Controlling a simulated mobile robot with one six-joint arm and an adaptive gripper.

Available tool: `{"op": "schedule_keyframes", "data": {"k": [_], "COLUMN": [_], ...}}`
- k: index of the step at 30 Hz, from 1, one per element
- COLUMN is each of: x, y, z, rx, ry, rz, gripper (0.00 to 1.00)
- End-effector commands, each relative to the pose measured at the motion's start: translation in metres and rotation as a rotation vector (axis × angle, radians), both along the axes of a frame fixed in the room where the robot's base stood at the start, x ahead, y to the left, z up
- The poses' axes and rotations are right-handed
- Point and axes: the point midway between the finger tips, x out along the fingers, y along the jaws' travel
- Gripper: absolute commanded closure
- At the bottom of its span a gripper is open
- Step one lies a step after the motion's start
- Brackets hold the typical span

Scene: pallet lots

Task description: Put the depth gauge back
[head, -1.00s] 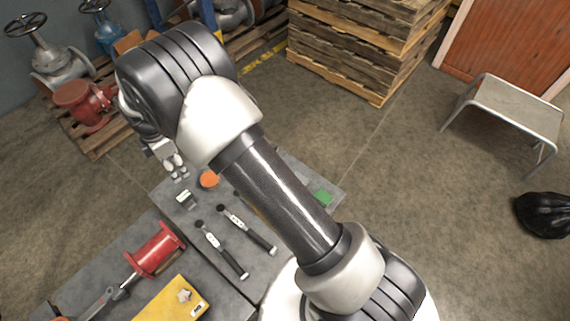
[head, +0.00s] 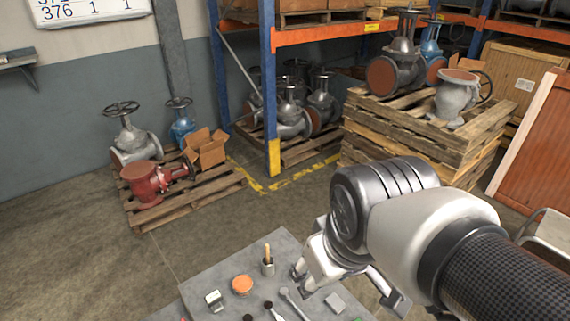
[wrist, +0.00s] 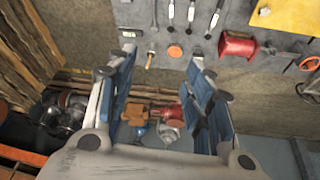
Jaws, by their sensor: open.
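My gripper (head: 345,288) is open, its two fingers spread wide. It also shows in the wrist view (wrist: 162,62) with nothing between the fingers. It is over the far right part of the grey worktop (head: 228,264). No tool can be made out for certain as the depth gauge. A small pale device with a dark face (head: 213,300) lies at the worktop's left edge. Several long dark-and-silver tools (head: 275,312) with round heads lie in the near part, cut off by the frame; they also show in the wrist view (wrist: 171,14).
An orange disc (head: 242,284) and a cup with a wooden-handled tool (head: 267,266) stand on the worktop. A small grey block (head: 335,303) lies near my gripper. Pallets with valves (head: 150,183) and a rack (head: 270,90) stand beyond, with open floor between.

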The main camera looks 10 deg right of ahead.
Motion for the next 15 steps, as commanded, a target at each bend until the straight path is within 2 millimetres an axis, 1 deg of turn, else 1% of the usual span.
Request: {"op": "schedule_keyframes", "data": {"k": [1,3,6,9,15], "x": [-0.015,-0.031,-0.045,-0.053,-0.054], "y": [-0.005,-0.010,-0.014,-0.016,-0.016], "z": [-0.001,-0.004,-0.008,-0.011,-0.012], "rx": [0.017,0.039,0.061,0.073,0.077], "ry": [-0.018,-0.031,-0.046,-0.052,-0.051], "rz": [-0.060,-0.132,-0.202,-0.239,-0.250], "gripper": [0.53,0.53,0.53,0.53,0.53]}}
